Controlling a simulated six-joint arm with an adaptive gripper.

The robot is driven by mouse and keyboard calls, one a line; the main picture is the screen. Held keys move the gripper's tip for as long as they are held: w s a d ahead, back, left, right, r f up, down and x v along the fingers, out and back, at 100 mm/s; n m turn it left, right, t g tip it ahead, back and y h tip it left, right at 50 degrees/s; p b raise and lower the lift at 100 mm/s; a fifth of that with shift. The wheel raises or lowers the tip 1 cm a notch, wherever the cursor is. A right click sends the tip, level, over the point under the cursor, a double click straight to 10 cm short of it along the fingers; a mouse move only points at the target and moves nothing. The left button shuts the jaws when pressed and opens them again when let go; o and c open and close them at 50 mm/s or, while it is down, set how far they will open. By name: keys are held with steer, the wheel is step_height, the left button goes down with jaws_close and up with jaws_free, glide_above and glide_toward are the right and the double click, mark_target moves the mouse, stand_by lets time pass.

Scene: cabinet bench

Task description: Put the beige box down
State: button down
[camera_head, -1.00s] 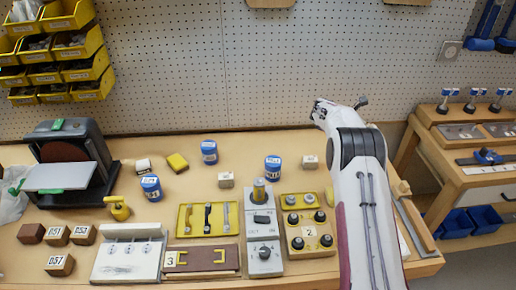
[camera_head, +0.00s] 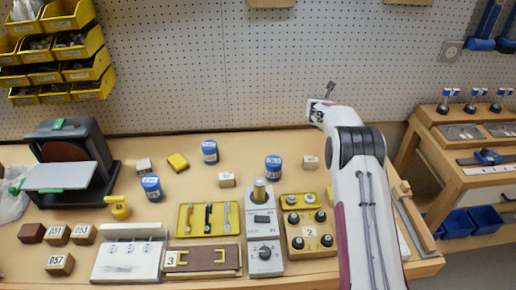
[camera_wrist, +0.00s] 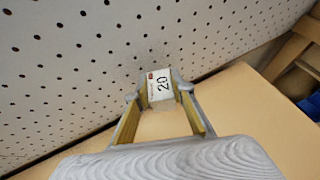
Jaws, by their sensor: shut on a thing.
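In the wrist view, my gripper (camera_wrist: 158,95) is shut on a small box (camera_wrist: 160,84), which I take to be the beige box. The side facing me carries a white label with "20", and its body colour hardly shows. The box is between the fingertips, with the pegboard behind it and the tan bench top (camera_wrist: 232,110) below. Whether it touches the bench cannot be told. In the head view my arm reaches over the right part of the bench; the held box and fingertips cannot be made out there.
Another pale box (camera_head: 227,180) is further left. The pegboard (camera_head: 270,70) rises behind. Some back-right bench is bare.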

steer(key=a+n+y, duration=0.2)
steer(key=a, duration=0.2)
steer(key=a+n+y, duration=0.2)
steer(key=a, duration=0.2)
steer(key=a+n+y, duration=0.2)
steer(key=a, duration=0.2)
steer(key=shift+w+a+r+t, duration=0.1)
steer(key=shift+w+a+t, duration=0.15)
steer(key=shift+a+t, duration=0.1)
steer(key=n+g+y, duration=0.4)
steer(key=n+y, duration=0.3)
glide_above(258, 148)
steer(key=shift+t, duration=0.25)
steer(key=shift+w, duration=0.1)
steer(key=shift+f, duration=3.1)
steer(key=shift+f, duration=0.15)
steer(key=shift+f, duration=1.75)
steer(key=shift+f, duration=0.1)
